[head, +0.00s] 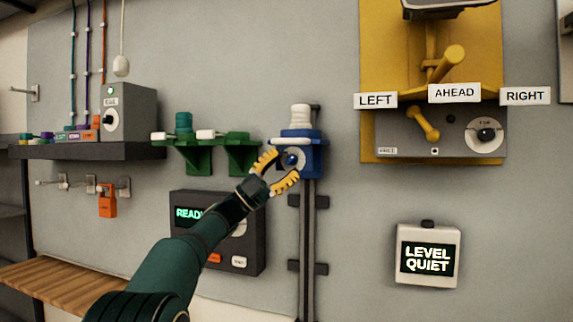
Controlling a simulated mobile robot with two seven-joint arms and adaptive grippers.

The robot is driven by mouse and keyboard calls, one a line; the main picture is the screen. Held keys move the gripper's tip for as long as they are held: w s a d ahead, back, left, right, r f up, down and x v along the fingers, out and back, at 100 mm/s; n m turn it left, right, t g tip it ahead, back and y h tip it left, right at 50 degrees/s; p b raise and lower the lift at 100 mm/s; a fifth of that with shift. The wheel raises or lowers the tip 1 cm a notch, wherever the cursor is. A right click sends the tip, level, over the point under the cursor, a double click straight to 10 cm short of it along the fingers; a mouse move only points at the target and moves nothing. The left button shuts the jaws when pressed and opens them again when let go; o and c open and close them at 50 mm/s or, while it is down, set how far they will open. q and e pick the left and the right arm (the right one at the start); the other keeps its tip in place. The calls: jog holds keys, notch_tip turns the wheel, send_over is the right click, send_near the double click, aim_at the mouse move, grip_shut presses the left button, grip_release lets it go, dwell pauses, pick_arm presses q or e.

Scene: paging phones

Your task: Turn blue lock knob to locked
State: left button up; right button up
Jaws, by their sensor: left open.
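The blue lock knob (291,160) is a small dark blue knob on a pale round dial, on the front of a blue bracket (314,160) on the wall. My left gripper (284,165) is open, with its yellow-lined fingers on either side of the knob in the picture. I cannot tell whether the fingers touch it. The fingers hide part of the dial, so its setting cannot be read. My right gripper is not in view.
The blue bracket sits on a dark vertical rail (308,235) and carries a white stack (300,117). Green brackets (198,160) are to the left. A dark panel (255,262) lies behind my left arm. A yellow unit (375,60) hangs at upper right.

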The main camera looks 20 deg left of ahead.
pick_arm(q)
jog(key=v, duration=1.1)
